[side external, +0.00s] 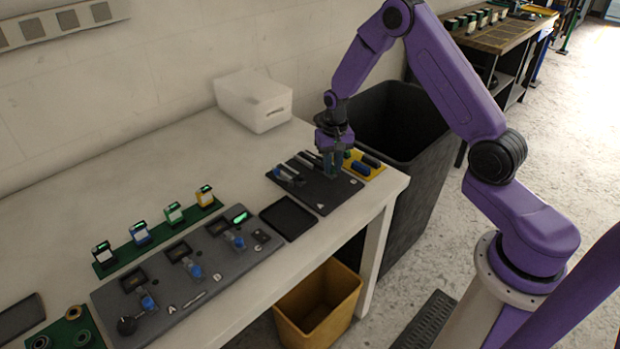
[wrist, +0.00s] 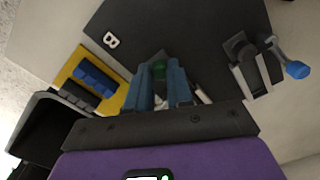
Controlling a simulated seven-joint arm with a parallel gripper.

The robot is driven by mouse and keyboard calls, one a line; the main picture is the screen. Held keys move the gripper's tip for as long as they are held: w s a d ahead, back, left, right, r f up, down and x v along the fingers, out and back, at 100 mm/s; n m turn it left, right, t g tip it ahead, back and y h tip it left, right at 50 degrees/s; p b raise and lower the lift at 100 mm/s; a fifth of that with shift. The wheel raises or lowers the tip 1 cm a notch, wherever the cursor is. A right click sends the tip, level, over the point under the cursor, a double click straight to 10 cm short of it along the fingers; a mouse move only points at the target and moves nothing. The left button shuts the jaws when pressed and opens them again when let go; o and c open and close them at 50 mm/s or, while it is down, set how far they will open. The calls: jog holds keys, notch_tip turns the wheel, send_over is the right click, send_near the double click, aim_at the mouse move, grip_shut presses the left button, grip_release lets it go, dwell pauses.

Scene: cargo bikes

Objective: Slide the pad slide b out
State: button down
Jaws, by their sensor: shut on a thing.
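A dark plate (side external: 318,201) lies near the right end of the white table; it also shows in the wrist view (wrist: 200,40), with a white letter B on it. My gripper (side external: 333,170) points down over the plate's right part. Pale rail-like parts show by the fingers. The rest of the slide is hidden by my gripper. A metal fixture with a blue-tipped lever (wrist: 297,69) stands on the plate's other side.
A yellow tray (side external: 378,173) with dark and blue pads sits right beside the plate. A black bin (side external: 425,190) stands past the table's end. A white box (side external: 250,107) is behind. A black tray (side external: 288,218) and a grey fixture board (side external: 215,262) lie to the left.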

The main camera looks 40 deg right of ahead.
jog(key=shift+s, duration=2.25)
jog(key=c, duration=1.2)
grip_release()
jog(key=shift+o, duration=0.2)
jog(key=shift+r, duration=0.1)
notch_tip(320, 180, up, 7)
jog(key=shift+r, duration=0.15)
